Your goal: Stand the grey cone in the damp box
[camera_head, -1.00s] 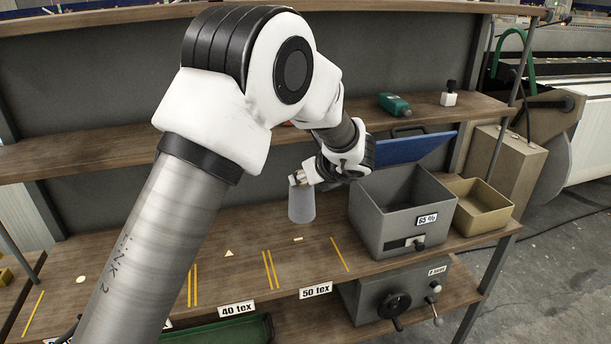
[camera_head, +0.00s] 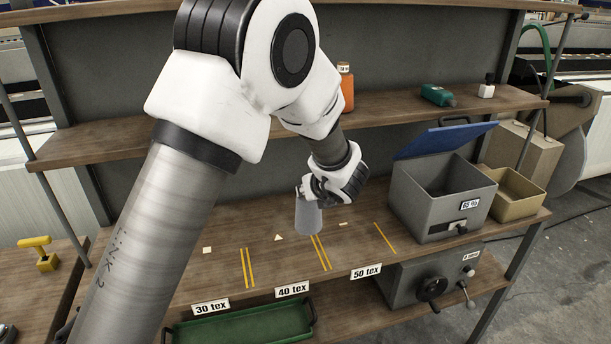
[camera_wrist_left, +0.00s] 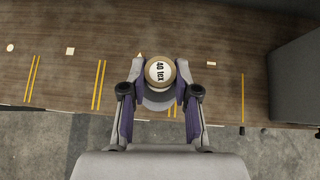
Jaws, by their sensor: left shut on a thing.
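The grey cone (camera_head: 308,217) is upright in my left gripper (camera_head: 312,190), above or on the bench near the yellow lines; I cannot tell if its base touches the wood. In the left wrist view, the cone's round top (camera_wrist_left: 160,73) reads "40 tex" and sits between the two fingers of the left gripper (camera_wrist_left: 158,95), which are shut on it. The damp box (camera_head: 428,205) is a grey open-topped box with a raised blue lid (camera_head: 445,140) and a "65 %" label. It stands to the right of the cone, clearly apart from it. My right gripper is out of view.
A tan open bin (camera_head: 513,205) stands right of the damp box. A green tray (camera_head: 240,328) lies below the bench front. Bench between cone and box is free.

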